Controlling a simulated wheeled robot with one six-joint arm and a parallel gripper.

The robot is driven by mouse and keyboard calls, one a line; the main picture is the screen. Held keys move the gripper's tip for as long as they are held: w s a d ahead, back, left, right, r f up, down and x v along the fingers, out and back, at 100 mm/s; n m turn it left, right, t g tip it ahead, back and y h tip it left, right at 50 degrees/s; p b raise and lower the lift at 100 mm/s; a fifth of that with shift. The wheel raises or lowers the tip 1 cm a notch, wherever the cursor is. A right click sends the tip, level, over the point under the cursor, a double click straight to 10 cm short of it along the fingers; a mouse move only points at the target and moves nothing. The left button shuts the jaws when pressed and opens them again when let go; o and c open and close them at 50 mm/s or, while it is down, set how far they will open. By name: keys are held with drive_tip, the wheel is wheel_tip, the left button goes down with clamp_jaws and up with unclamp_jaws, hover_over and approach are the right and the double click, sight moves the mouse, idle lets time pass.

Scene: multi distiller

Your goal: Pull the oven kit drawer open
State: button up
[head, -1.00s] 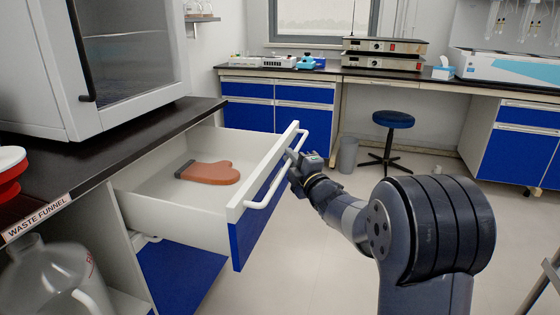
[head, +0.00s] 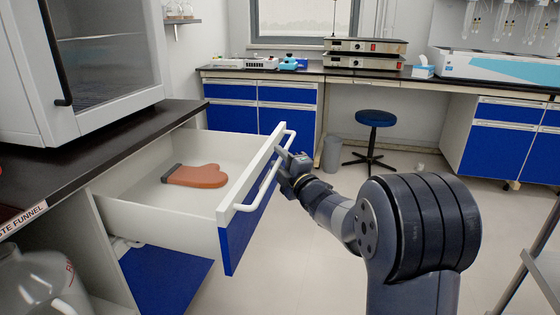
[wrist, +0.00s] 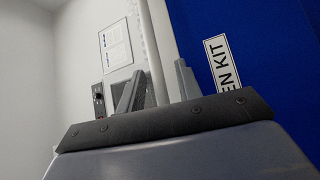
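The oven kit drawer (head: 170,217) is pulled well out of the bench at the left in the head view. It has white sides, a blue front and a white bar handle (head: 241,207). An orange mitt with a grey cuff (head: 200,176) lies inside. The fingers look apart, around the bar. Part of the "OVEN KIT" label (wrist: 222,62) shows on the blue front.
A glass-doored oven (head: 100,60) stands on the dark worktop (head: 110,145) above the drawer. A clear bottle (head: 40,280) is at the lower left. A blue stool (head: 375,118) and a bin (head: 332,153) stand by the back bench.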

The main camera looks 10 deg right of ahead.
drive_tip(key=p+v, duration=0.1)
drive_tip(key=v, duration=1)
drive_tip(key=shift+p, duration=0.3)
drive_tip(key=shift+w, duration=0.2)
drive_tip(key=b+x, duration=0.1)
drive_tip(key=x, duration=0.9)
drive_tip(key=shift+a+b, duration=0.15)
drive_tip(key=shift+b, duration=0.15)
drive_tip(key=shift+w+a+r, duration=0.1)
drive_tip(key=shift+w+a, duration=0.15)
drive_tip(key=shift+w, duration=0.1)
